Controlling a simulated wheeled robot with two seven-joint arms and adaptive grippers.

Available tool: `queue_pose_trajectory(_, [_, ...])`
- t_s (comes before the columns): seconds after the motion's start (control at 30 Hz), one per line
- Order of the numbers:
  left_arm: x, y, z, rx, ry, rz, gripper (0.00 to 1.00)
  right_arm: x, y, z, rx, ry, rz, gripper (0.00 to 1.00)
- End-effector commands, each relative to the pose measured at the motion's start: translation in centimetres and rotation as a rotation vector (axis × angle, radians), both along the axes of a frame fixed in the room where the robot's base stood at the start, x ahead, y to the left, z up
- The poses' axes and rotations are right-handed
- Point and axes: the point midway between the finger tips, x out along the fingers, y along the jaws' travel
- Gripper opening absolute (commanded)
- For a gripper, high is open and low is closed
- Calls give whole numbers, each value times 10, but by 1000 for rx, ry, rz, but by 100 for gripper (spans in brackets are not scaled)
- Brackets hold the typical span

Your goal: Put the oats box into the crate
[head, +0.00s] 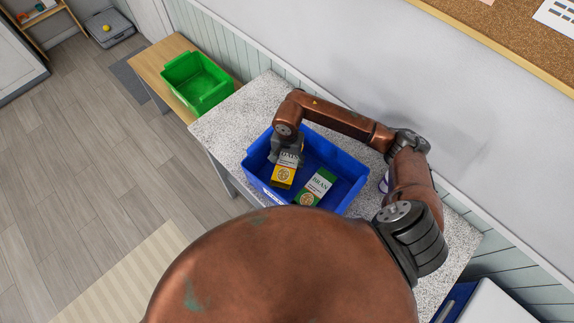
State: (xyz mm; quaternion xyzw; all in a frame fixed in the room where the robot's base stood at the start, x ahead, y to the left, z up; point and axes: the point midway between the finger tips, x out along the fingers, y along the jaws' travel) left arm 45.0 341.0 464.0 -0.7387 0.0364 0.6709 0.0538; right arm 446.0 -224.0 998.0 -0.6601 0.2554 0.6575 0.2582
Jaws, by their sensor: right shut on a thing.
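The oats box (284,174) is yellow and white, its lettering partly covered by my fingers. My right gripper (287,156) is shut on its upper end and points down into the blue crate (345,163). The box appears within the crate's walls at the left side; I cannot tell whether it touches the floor. A green and white bran box (316,187) is in the same crate, to the right of the oats box. My left gripper is not in view.
The blue crate stands on a speckled grey table (228,125). A white and blue item (384,183) is partly hidden behind my right arm. An empty green crate (198,82) stands on a wooden table (155,57) at the upper left. A wall runs behind.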

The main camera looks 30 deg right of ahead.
Motion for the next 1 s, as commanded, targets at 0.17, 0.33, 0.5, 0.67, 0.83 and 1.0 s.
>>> queue_pose_trajectory(0.17, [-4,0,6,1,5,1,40,-1,1,-24,2,5,-2,35])
queue_pose_trajectory(0.33, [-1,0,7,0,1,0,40,0,0,-38,-1,1,0,35])
queue_pose_trajectory(0.5, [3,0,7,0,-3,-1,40,0,0,-38,-1,1,1,35])
queue_pose_trajectory(0.67, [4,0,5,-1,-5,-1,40,0,0,-39,-1,1,0,59])
queue_pose_trajectory(0.83, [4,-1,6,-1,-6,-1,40,0,0,-39,-1,1,0,70])
queue_pose_trajectory(1.0, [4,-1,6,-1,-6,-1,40,0,0,-39,-1,1,0,73])
